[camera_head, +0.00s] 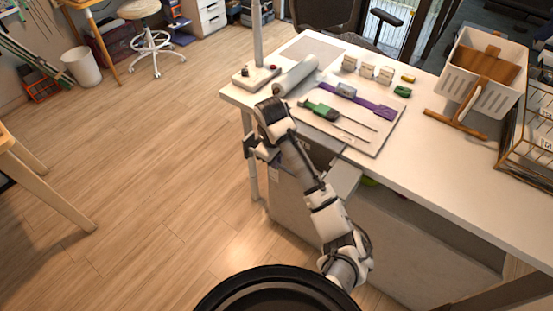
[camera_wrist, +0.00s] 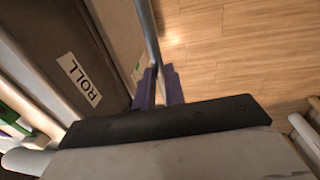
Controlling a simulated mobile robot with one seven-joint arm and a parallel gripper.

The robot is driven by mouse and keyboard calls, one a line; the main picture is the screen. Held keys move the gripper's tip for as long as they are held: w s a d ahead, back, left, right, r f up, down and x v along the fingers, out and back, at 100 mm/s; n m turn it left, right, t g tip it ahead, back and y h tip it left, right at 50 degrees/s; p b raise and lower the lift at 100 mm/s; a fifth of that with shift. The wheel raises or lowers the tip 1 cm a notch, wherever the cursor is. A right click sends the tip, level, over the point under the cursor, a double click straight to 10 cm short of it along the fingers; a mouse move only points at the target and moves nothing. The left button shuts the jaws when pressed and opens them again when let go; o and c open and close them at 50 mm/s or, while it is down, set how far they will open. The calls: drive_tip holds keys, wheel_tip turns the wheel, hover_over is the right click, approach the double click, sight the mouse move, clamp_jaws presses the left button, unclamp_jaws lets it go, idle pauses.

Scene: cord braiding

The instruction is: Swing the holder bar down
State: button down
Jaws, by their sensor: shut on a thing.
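The holder bar (camera_wrist: 149,35) shows in the wrist view as a thin grey rod, running from the top edge down to my fingertips. My gripper (camera_wrist: 159,72) has purple fingers closed on the near end of this bar. In the head view my gripper (camera_head: 252,146) is beside the left end of the workbench, just below the level of its top. My wrist hides most of the fingers there, and I cannot make out the bar.
A dark panel (camera_wrist: 45,30) with a white ROLL label (camera_wrist: 79,79) lies left of my fingers. The white workbench (camera_head: 425,140) holds a tool board (camera_head: 374,145), a white roll (camera_head: 295,75) and a post on a base (camera_head: 256,77). Open wooden floor (camera_head: 150,190) lies left.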

drive_tip(key=shift+f, duration=0.1)
drive_tip(key=s+a+f+t+h+b, duration=0.2)
drive_tip(key=f+t+h+b, duration=0.2)
drive_tip(key=b, duration=1.5)
drive_tip(key=s+a+f+t+h+b, duration=0.1)
drive_tip(key=s+f+t+h+b, duration=0.2)
drive_tip(key=t+b, duration=0.8)
wheel_tip(320, 180, down, 2)
drive_tip(key=h+b, duration=0.4)
drive_tip(key=b, duration=0.3)
drive_tip(key=shift+a+b, duration=0.35)
drive_tip(key=shift+b, duration=0.35)
drive_tip(key=shift+t, duration=0.3)
drive_tip(key=c, duration=1.5)
unclamp_jaws()
drive_tip(key=shift+s, duration=0.1)
